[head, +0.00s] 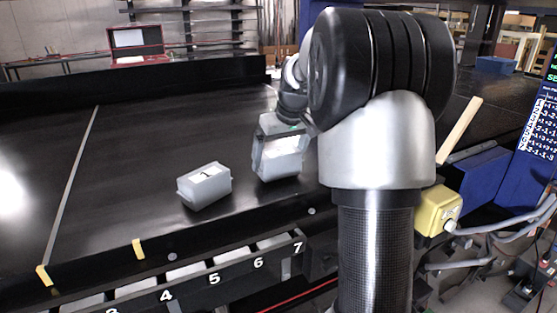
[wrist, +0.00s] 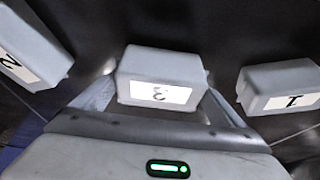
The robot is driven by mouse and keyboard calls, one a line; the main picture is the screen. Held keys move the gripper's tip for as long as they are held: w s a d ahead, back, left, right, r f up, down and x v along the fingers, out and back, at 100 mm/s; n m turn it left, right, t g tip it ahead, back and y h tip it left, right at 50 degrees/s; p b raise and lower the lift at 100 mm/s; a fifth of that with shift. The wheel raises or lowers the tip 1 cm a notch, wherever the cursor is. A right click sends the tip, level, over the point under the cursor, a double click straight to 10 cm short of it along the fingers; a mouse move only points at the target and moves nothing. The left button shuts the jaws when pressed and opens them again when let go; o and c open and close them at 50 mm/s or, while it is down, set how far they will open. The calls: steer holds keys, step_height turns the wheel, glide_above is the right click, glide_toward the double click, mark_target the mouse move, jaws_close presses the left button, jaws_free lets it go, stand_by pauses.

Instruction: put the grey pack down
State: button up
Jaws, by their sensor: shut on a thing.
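A grey pack labelled 3 (wrist: 160,62) sits between the two fingers of my gripper (wrist: 158,78) in the wrist view. The gripper is shut on it. In the head view my gripper (head: 279,138) points down over the black belt, with the held grey pack (head: 280,169) in it. The pack's lower edge is at or just above the belt; I cannot tell whether it touches. My arm hides part of the area to its right.
A grey pack labelled 1 (head: 205,185) lies on the belt (head: 130,150) left of the held one; it also shows in the wrist view (wrist: 280,80). A pack labelled 2 (wrist: 35,45) is on the other side. Numbered slots (head: 215,280) line the front edge. The belt's left is clear.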

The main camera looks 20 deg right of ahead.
steer(key=shift+f, duration=0.3)
steer(key=shift+f, duration=0.2)
steer(key=o, duration=1.2)
steer(key=shift+r, duration=0.25)
steer(key=v, duration=1.2)
